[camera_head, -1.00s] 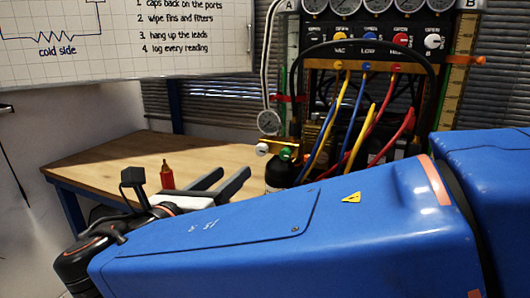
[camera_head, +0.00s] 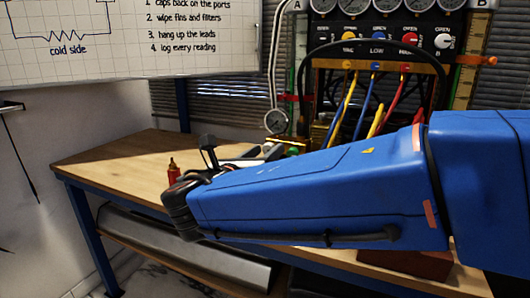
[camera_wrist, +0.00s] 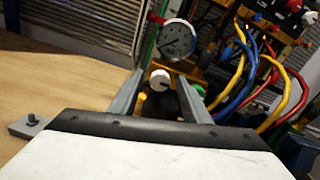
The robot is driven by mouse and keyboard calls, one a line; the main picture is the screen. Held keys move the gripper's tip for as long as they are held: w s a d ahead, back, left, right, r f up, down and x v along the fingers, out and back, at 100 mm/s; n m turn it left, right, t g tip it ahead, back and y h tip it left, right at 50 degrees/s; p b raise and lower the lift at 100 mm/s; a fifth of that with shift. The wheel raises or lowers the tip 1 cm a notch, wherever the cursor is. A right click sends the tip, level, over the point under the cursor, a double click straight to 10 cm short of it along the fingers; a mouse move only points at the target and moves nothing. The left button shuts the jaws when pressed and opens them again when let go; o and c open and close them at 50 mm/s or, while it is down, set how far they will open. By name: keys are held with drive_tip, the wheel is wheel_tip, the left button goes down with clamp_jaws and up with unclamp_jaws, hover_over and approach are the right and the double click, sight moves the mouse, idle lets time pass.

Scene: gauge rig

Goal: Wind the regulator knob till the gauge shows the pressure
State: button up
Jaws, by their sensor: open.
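The white regulator knob (camera_wrist: 160,78), with a dark mark on its face, shows between my fingers in the wrist view, apparently beyond their tips. My gripper (camera_wrist: 161,84) is open and empty, pointing at it. A round white-faced gauge (camera_wrist: 177,40) sits just above the knob; it also shows in the head view (camera_head: 275,121). Its needle reading is too small to tell. A green knob (camera_wrist: 198,88) is right of the white one, partly hidden by my right finger. In the head view my arm hides much of the regulator.
A manifold panel (camera_head: 375,45) with gauges and coloured knobs stands behind, with blue, yellow and red hoses (camera_wrist: 285,90) hanging to the right. A red bottle (camera_head: 173,173) stands on the wooden bench (camera_head: 120,160). The bench's left part is mostly clear.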

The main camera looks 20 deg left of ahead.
drive_tip(key=shift+w, duration=0.1)
drive_tip(key=c, duration=1)
drive_tip(key=shift+c, duration=0.2)
